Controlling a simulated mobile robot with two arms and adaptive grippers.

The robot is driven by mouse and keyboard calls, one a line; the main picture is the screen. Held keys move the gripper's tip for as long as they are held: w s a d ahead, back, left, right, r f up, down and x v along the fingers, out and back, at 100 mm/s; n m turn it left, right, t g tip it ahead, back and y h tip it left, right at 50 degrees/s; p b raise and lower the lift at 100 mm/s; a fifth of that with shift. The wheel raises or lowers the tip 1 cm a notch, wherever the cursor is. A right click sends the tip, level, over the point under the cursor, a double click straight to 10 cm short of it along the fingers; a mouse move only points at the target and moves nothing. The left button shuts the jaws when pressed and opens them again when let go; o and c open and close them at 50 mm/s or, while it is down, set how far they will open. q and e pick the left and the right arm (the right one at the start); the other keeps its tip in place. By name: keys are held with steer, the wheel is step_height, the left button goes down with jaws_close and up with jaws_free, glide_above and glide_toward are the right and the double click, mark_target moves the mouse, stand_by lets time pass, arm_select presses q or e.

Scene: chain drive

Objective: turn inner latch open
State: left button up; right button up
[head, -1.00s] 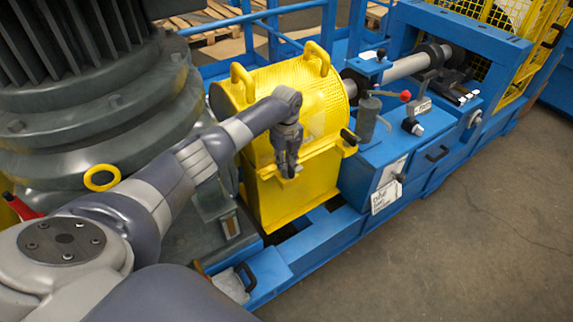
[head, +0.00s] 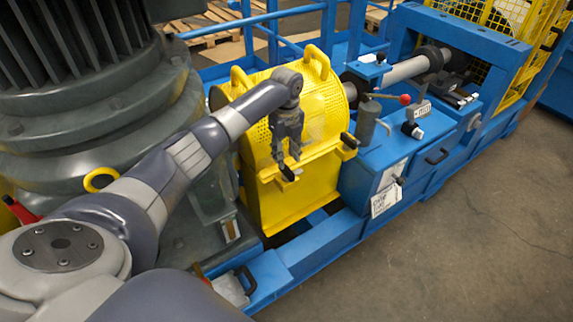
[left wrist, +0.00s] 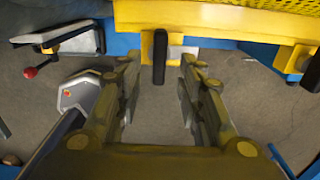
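The yellow guard (head: 295,190) has a mesh top and a lower ledge. The inner latch, a black handle on a yellow mount, shows below my left gripper in the head view (head: 288,174) and at the top middle of the left wrist view (left wrist: 160,57). My left gripper (head: 285,163) is open. In the left wrist view its fingertips (left wrist: 160,63) stand on either side of the handle, with a gap on both sides. A second black latch (head: 349,140) sits at the guard's right end and at the right edge of the left wrist view (left wrist: 314,73). My right gripper is not in view.
A blue frame (head: 310,245) runs under the guard. A red-knobbed lever (head: 404,99) stands right of the guard. The large grey machine (head: 90,120) is on the left. Bare floor (head: 460,230) lies in front.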

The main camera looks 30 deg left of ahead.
mark_target(287, 168)
arm_select(q)
step_height(287, 168, up, 6)
steer(key=shift+d+f, duration=0.1)
stand_by(0.6)
